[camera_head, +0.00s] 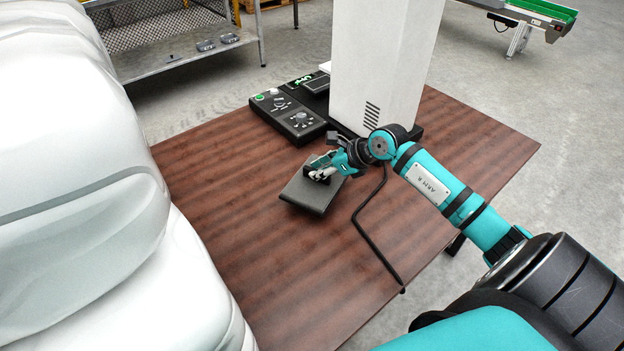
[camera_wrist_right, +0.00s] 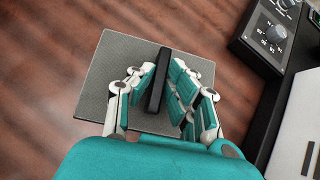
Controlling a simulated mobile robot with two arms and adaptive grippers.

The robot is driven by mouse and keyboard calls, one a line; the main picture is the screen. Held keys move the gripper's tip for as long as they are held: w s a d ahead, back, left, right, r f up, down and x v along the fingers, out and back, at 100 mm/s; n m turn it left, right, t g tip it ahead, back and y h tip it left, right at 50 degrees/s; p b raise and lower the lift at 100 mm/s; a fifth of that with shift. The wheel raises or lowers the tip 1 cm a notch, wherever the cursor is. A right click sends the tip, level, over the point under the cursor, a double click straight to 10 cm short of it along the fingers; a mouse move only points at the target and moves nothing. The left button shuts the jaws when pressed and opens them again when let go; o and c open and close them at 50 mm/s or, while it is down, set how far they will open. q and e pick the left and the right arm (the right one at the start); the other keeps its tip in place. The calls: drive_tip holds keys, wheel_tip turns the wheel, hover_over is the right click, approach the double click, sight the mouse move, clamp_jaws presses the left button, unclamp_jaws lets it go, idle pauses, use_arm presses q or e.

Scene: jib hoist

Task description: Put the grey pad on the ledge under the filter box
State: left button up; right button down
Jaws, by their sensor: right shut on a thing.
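The grey pad (camera_head: 307,195) is a flat square plate with a raised black bar across its middle, seen over the brown table. It also shows in the right wrist view (camera_wrist_right: 98,95), with the black bar (camera_wrist_right: 159,80) between the fingers. My right gripper (camera_head: 322,173) is shut on that bar. I cannot tell whether the pad touches the table or hangs just above it. A tall white box (camera_head: 375,65) with vent slots, apparently the filter box, stands behind on a dark base. The ledge cannot be clearly made out. My left gripper is not in view.
A black control panel (camera_head: 289,114) with knobs lies left of the white box. A thin black cable or rod (camera_head: 365,235) runs over the table (camera_head: 230,230) to its front edge. Big white sacks (camera_head: 75,180) crowd the left. The table's front left is clear.

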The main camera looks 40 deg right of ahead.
sight(301, 168)
drive_tip(key=w, duration=0.3)
drive_tip(key=shift+w+f+b, duration=0.2)
drive_tip(key=shift+w+b, duration=0.1)
drive_tip(key=shift+b, duration=0.1)
drive_tip(key=shift+f+b, duration=1.15)
drive_tip(key=shift+f, duration=0.55)
drive_tip(key=shift+f, duration=0.1)
drive_tip(key=c, duration=1.3)
unclamp_jaws()
